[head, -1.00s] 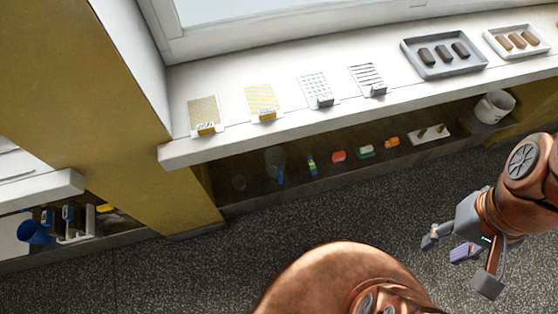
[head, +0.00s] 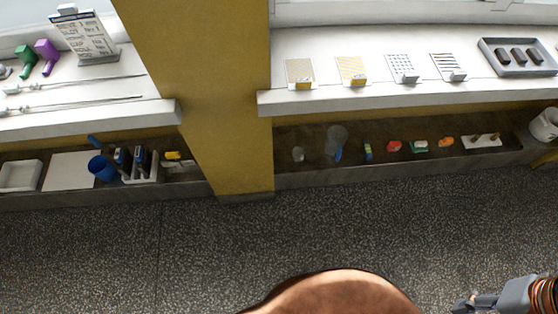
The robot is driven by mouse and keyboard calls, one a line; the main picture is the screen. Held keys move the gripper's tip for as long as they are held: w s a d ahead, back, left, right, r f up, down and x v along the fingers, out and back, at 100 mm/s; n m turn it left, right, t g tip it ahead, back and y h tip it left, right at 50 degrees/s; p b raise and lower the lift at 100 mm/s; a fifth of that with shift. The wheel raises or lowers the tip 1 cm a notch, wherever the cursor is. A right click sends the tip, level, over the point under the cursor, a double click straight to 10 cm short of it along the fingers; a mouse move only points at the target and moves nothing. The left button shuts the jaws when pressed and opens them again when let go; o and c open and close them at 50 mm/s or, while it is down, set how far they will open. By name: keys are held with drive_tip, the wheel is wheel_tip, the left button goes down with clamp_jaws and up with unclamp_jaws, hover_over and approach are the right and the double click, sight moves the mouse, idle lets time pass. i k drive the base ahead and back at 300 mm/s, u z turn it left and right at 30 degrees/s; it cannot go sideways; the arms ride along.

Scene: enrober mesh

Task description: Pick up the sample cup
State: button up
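No cup in view is clearly marked as the sample cup. A small clear cup (head: 298,154) stands at the left end of the low shelf under the right counter, beside a larger clear container (head: 336,138). A blue cup (head: 101,167) is on the low shelf under the left counter. My gripper (head: 470,302) is at the bottom right edge in the head view, over the floor and well apart from all the cups. It is partly cut off by the frame, so its opening and anything between its fingers are hidden.
A yellow pillar (head: 207,90) separates the two counters. Sample cards and a grey tray (head: 520,70) are on the right counter (head: 300,100). A white bucket (head: 545,124) stands at the right end of the low shelf. The speckled floor (head: 170,245) in front is clear.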

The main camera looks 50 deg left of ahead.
sight(298, 152)
drive_tip(key=k, duration=0.65)
drive_tip(key=u, duration=2)
drive_tip(key=i, duration=0.5)
drive_tip(key=z, duration=0.05)
